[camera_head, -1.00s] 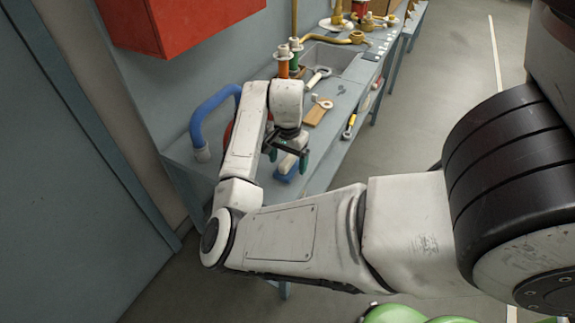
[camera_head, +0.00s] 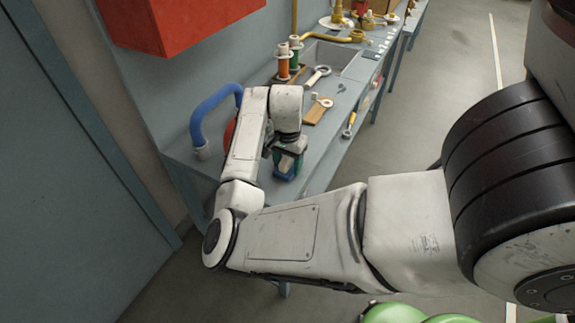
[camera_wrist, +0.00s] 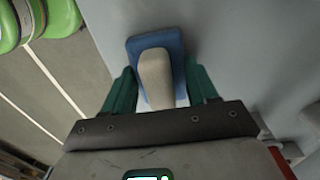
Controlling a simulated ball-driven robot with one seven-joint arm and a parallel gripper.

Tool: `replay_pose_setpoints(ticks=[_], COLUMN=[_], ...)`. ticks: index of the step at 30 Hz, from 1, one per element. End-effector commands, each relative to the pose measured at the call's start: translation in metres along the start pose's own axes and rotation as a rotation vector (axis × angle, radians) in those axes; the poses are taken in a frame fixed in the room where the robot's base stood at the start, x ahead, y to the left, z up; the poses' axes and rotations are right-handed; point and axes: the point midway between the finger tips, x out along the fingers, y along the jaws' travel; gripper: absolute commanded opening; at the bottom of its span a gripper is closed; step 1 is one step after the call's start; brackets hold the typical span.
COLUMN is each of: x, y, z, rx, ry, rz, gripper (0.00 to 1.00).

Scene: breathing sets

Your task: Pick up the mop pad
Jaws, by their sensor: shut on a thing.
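The mop pad (camera_head: 285,173) has a blue base and a cream grip on top. It is at the near end of the grey workbench, and I cannot tell whether it touches the bench top. In the wrist view the mop pad (camera_wrist: 156,78) lies between the green fingers of my gripper (camera_wrist: 160,68), one finger on each side. My gripper (camera_head: 287,156) is shut on it. The finger tips partly hide the pad in the head view.
A blue curved pipe (camera_head: 212,106) rises left of my forearm. A wooden block (camera_head: 317,112), a ring-ended tool (camera_head: 317,76) and spools (camera_head: 288,62) lie farther along the workbench (camera_head: 318,150). A red cabinet (camera_head: 185,22) hangs above.

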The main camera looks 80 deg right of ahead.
Motion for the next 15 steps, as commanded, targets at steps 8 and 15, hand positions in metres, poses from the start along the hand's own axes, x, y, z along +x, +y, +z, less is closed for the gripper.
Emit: replay_pose_setpoints(ticks=[8, 15], x=[0.000, -0.011], y=[0.000, 0.000], z=[0.000, -0.001], rx=[0.000, 0.002], ry=[0.000, 0.002], rz=[0.000, -0.001], gripper=[0.27, 0.27])
